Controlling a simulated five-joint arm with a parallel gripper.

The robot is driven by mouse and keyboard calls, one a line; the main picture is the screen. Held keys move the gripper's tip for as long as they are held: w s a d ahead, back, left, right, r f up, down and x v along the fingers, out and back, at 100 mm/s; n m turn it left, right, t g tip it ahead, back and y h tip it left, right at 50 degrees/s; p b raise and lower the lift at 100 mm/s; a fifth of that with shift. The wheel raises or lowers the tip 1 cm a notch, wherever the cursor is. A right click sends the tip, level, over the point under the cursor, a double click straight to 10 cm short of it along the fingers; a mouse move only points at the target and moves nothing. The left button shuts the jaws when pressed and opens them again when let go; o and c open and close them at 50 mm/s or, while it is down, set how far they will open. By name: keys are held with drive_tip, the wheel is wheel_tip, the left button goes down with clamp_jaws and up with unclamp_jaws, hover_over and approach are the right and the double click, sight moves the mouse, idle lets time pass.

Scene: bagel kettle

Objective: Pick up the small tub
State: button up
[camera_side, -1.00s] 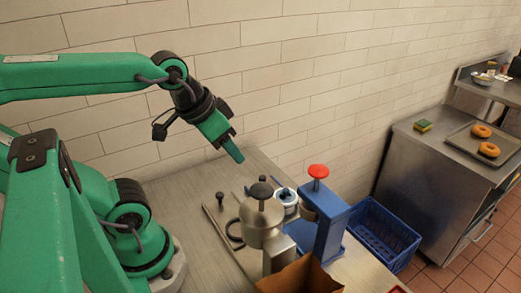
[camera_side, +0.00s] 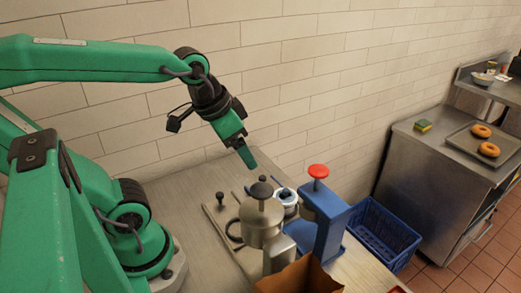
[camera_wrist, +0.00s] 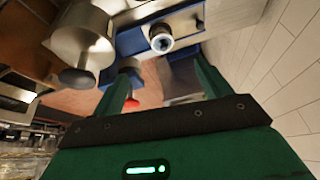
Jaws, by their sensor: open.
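The small tub (camera_side: 286,197) is white with a bluish rim. It stands on the metal counter behind the metal canister, which hides part of it in the side view. In the wrist view a small white round thing with a dark middle, seemingly the tub (camera_wrist: 162,43), lies ahead of my fingers, between their directions. My gripper (camera_side: 248,158) is green and points down and to the right, above and left of the tub, clear of it. In the wrist view my gripper (camera_wrist: 161,88) has its two fingers wide apart with nothing held between them.
A metal canister with a black knob (camera_side: 261,222) and a blue press with a red knob (camera_side: 328,218) stand close to the tub. A brown box (camera_side: 300,277) is in front. A blue crate (camera_side: 382,235) sits beyond the counter. The wall (camera_side: 300,80) runs behind.

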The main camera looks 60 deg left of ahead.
drive_tip(key=w+f+m+g, duration=0.2)
drive_tip(key=w+f+m, duration=0.2)
drive_tip(key=w, duration=0.3)
drive_tip(key=m+g, duration=0.3)
hover_over(287, 190)
drive_tip(key=f, duration=0.8)
drive_tip(key=shift+s+a, duration=0.1)
drive_tip(key=shift+s, duration=0.2)
drive_tip(key=shift+w+f+m, duration=0.35)
drive_tip(key=shift+f+m, duration=0.05)
drive_tip(key=shift+f, duration=0.2)
drive_tip(key=shift+f, duration=1.25)
drive_tip(key=shift+f, duration=0.1)
drive_tip(key=shift+f, duration=2.5)
